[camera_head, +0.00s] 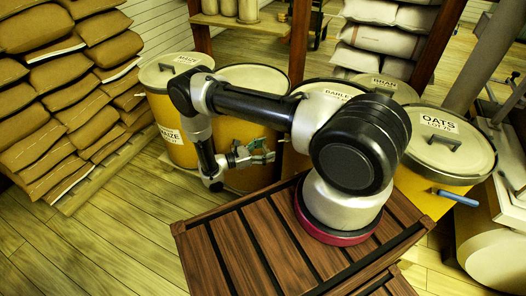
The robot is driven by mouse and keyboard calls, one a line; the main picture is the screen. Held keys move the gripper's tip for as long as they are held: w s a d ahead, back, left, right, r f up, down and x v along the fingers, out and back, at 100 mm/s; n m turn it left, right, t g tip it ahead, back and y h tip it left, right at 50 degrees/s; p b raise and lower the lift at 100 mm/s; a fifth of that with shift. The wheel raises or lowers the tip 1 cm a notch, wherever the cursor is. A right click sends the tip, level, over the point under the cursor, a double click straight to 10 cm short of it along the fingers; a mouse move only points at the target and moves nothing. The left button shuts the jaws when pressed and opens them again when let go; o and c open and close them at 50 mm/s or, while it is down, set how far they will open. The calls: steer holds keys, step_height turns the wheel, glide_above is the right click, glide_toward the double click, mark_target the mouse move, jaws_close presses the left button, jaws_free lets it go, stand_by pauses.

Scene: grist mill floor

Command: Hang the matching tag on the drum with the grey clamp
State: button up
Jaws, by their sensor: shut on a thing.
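My gripper (264,156) is in front of the second yellow drum (236,115) from the left, with its jaws shut on a small grey-green piece. This looks like the tag, but no writing on it can be read. My arm covers part of this drum and its front. The maize drum (178,142) stands to its left. The barley drum (325,88) and the bran drum (390,87) are partly behind my arm. I cannot make out a grey clamp.
Stacked brown sacks (65,85) stand at the left, and pale sacks (378,40) at the back. Wooden posts (299,40) rise behind the drums. A slatted wooden top (260,250) lies under my arm. The plank floor (95,245) at front left is clear.

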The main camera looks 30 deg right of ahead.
steer(key=d+f, duration=0.1)
steer(key=d, duration=0.7)
steer(key=shift+s+f, duration=0.25)
steer(key=shift+s, duration=0.1)
stand_by(0.9)
steer(key=o, duration=1.1)
steer(key=shift+c, duration=0.2)
